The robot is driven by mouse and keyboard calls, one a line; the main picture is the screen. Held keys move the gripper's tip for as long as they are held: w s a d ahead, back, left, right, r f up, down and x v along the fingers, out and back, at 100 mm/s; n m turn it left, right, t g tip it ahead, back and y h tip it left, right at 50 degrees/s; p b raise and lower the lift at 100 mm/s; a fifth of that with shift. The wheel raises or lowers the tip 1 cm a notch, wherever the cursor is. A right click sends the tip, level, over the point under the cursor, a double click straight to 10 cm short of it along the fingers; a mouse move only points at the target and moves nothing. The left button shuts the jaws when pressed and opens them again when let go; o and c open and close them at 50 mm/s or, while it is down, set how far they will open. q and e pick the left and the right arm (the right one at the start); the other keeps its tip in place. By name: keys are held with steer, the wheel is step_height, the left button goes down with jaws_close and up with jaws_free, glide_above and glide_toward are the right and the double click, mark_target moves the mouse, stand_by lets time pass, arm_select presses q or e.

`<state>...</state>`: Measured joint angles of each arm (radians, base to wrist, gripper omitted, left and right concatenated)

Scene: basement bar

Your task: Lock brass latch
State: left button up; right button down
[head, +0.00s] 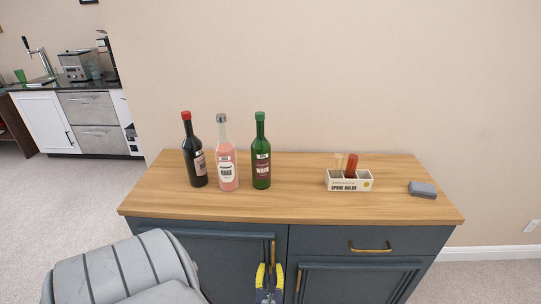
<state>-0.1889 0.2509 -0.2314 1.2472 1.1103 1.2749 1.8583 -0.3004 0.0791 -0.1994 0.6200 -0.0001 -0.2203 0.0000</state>
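A slim vertical brass piece (273,249) is on the blue cabinet's left door, near its right edge. I cannot tell whether it is the latch or a door handle. A second brass piece (298,281) is on the right door near its left edge. My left gripper (269,272) is at the bottom middle, just below the first brass piece. Its yellow-marked fingertips stand apart, and nothing is clearly held between them. Whether it touches the door cannot be told. My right gripper is out of view.
The blue cabinet's wooden top (310,205) holds a dark bottle (194,155), a pink bottle (226,160), a green bottle (261,155), a small white box (349,183) and a grey block (423,190). A drawer with a brass handle (370,249) is above the right door.

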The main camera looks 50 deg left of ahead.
arm_select(q)
steer(key=shift+o, duration=0.4)
steer(key=shift+w+a, duration=0.15)
jaws_close()
steer(key=m, duration=0.5)
steer(key=shift+w+m, duration=0.1)
steer(key=shift+m, duration=0.3)
